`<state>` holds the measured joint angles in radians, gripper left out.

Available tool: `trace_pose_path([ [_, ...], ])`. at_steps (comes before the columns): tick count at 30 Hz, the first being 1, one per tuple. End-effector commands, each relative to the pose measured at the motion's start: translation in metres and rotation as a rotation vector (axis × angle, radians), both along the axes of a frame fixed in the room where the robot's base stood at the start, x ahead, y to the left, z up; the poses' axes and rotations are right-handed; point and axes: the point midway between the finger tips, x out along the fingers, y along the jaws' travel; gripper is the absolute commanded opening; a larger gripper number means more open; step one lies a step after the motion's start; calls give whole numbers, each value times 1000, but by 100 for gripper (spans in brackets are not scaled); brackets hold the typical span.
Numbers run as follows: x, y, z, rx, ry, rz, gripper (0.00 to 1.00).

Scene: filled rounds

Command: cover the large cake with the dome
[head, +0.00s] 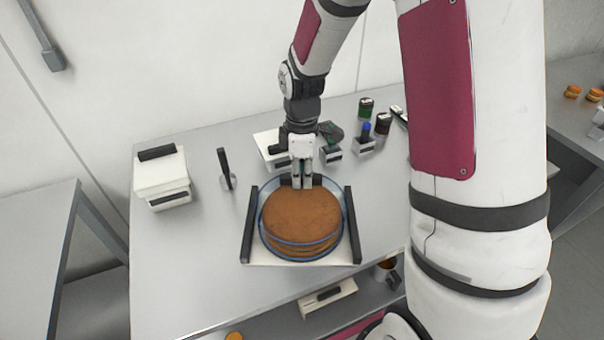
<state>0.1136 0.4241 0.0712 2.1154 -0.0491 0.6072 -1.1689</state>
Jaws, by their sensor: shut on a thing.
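The large cake (300,213) is a brown, layered round on a white tray (254,259) with black side bars. A clear dome with a blue edge (347,222) surrounds the cake in the head view. My gripper (302,186) points down at the back of the cake, with its fingers shut on what looks like the top of the dome. The held part is hidden between the fingers. I cannot tell whether the dome's lower rim touches the tray or hangs just above it.
A white box (161,180) and an upright black-handled tool (225,168) stand left of the tray. Several small capped containers, including a green-topped jar (366,108), stand behind right. A mug (383,269) is on the lower shelf. The grey table's front left is clear.

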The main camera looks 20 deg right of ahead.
Motion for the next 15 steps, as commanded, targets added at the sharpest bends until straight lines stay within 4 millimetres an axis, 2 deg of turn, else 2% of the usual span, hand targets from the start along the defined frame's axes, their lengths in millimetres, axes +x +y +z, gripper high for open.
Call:
trace_pose_path([
  [13, 0, 0, -4, 0, 0, 0, 0],
  [14, 0, 0, -5, 0, 0, 0, 18],
  [15, 0, 0, -4, 0, 0, 0, 27],
])
